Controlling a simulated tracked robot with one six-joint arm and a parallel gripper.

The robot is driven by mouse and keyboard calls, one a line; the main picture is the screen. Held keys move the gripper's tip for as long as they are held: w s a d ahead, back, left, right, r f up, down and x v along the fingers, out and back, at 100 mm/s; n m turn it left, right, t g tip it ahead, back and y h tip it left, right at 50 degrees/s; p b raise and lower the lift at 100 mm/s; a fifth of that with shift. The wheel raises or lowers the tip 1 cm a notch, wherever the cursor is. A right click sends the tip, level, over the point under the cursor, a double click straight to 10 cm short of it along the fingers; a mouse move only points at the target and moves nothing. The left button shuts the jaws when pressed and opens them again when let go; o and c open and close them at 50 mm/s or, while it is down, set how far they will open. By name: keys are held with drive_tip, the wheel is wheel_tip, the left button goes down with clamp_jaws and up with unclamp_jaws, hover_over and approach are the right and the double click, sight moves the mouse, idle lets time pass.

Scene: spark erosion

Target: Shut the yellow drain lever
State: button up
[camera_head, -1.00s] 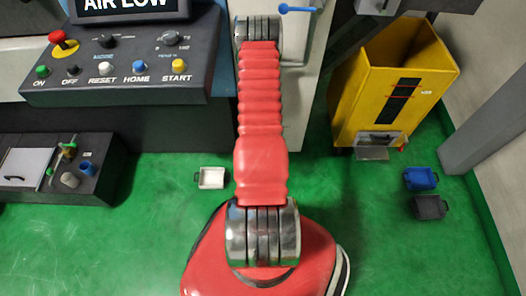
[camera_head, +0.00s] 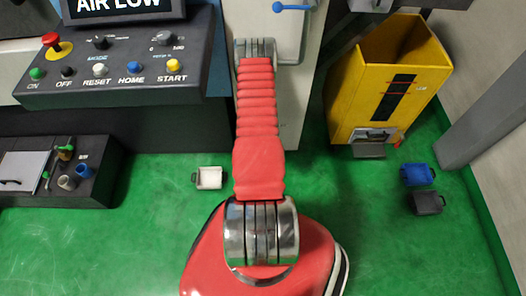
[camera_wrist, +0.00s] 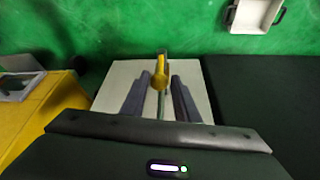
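The yellow drain lever (camera_wrist: 161,72) shows in the wrist view as a short yellow handle in front of a pale panel (camera_wrist: 118,78). My gripper (camera_wrist: 161,76) is open, with its two dark fingers on either side of the lever. I see a gap on both sides, and cannot tell whether the lever's end lies fully between the fingertips in depth. A thin greenish rod (camera_wrist: 161,105) runs down from the lever between the fingers. In the head view my red arm hides the lever and gripper.
A tall yellow bin (camera_head: 371,90) stands right of the pale cabinet. A white tray (camera_head: 209,178), blue tray (camera_head: 417,175) and black tray (camera_head: 427,203) lie on the green floor. A control panel (camera_head: 120,60) and dark bench (camera_head: 95,190) are at left.

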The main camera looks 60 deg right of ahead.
drive_tip(key=shift+x, duration=3.1)
clamp_jaws()
